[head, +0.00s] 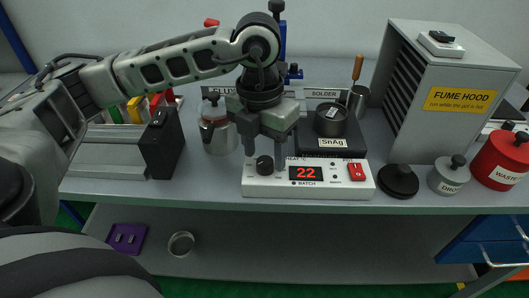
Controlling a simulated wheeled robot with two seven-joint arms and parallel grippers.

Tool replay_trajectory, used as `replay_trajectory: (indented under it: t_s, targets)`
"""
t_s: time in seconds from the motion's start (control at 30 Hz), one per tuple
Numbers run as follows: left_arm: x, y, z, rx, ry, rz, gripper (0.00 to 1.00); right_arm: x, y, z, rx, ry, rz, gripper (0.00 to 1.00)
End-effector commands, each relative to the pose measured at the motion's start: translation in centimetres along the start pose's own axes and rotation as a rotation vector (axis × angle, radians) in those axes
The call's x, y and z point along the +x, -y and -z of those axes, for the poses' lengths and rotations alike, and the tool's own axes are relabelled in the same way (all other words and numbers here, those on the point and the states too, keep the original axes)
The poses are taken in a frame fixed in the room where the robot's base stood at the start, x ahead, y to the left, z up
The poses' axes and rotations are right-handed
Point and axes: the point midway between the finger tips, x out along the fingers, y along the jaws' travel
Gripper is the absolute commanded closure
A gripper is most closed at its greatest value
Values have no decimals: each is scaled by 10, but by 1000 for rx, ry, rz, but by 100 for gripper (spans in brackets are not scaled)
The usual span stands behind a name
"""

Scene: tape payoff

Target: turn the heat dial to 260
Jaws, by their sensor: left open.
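The white control box (330,188) sits on the bench with a red display (306,173) reading 22. The black round heat dial (265,166) is at the left end of its top face. My left gripper (264,161) points down over the dial, open, with one finger to each side of it in the picture. I cannot tell whether the fingers touch the dial. They hide part of the box's left side and its lettering. My right gripper is not in view.
A red switch (356,172) is on the box's right end. Behind it is a dark SnAg pot (330,121). A black knobbed lid (398,181) lies to the right, near the fume hood (433,90). A metal pot (217,133) and black box (162,145) stand left.

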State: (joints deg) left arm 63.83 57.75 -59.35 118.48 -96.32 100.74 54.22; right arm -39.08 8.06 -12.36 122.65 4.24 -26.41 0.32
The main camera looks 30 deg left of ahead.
Motion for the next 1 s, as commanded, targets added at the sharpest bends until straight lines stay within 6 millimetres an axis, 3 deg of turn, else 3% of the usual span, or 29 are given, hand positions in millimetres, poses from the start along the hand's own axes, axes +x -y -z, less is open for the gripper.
replay_trajectory:
  t_s: [0.13,0.43,0.6,1.0]
  targets:
    - [10,0,0,0,0,-1,49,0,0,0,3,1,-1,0]
    - [12,0,0,0,0,0,49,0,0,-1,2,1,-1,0]
    - [11,0,0,0,1,0,94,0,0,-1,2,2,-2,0]
    - [12,0,-1,54,-1,0,93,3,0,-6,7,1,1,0]
